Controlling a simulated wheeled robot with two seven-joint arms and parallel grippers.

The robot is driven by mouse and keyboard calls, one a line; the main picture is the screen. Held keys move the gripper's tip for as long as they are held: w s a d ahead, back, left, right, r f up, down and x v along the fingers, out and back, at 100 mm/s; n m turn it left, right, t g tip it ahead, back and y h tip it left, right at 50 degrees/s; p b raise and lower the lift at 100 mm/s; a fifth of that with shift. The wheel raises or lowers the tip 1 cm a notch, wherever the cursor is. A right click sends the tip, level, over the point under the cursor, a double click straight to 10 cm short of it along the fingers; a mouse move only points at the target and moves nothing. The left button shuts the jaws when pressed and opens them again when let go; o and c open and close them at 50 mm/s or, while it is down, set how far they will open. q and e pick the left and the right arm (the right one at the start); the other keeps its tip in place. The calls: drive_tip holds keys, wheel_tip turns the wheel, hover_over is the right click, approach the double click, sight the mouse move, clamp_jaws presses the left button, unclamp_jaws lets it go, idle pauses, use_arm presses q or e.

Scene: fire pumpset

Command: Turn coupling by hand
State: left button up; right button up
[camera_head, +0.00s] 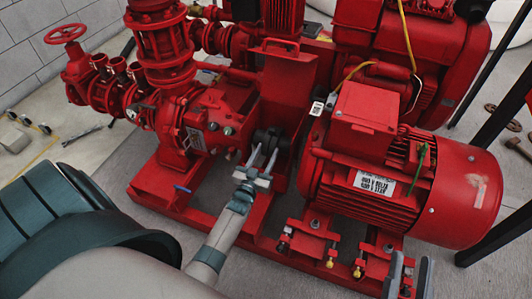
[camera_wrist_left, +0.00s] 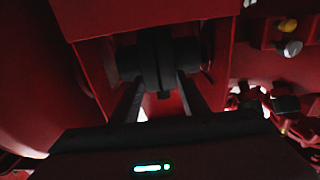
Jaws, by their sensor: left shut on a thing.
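The black coupling (camera_head: 271,138) sits between the red pump and the red motor, under a raised red guard. In the left wrist view the coupling (camera_wrist_left: 157,58) is a dark ribbed cylinder in a shadowed red recess. My left gripper (camera_head: 262,162) reaches it from the front, with one finger on each side of its middle. In the left wrist view the left gripper's fingers (camera_wrist_left: 160,92) are shut on the coupling. My right gripper (camera_head: 409,272) is at the bottom right, in front of the motor base, with its two grey fingers apart and nothing between them.
The motor (camera_head: 400,185) stands right of the coupling and the pump housing (camera_head: 212,118) left of it. The upright red guard (camera_head: 287,85) is just behind. Bolts with yellow ends (camera_head: 330,262) stick out at the base frame's front. Grey floor lies at the left.

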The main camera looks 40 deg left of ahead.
drive_tip(key=shift+s+r, duration=0.1)
drive_tip(key=shift+r, duration=0.05)
use_arm(q)
drive_tip(key=o, duration=1.1)
drive_tip(key=shift+c, duration=0.2)
drive_tip(key=shift+s, duration=0.1)
drive_tip(key=shift+s+d+f, duration=0.1)
drive_tip(key=shift+s+d, duration=0.05)
drive_tip(key=shift+s, duration=0.45)
drive_tip(key=p+v, duration=0.2)
drive_tip(key=v, duration=1.4)
drive_tip(key=shift+p, duration=0.3)
use_arm(e)
drive_tip(key=w+f+g+h, duration=0.2)
drive_tip(key=f+g, duration=0.3)
drive_tip(key=f, duration=0.3)
drive_tip(key=shift+w+d+f, duration=0.35)
drive_tip(key=shift+w, duration=0.4)
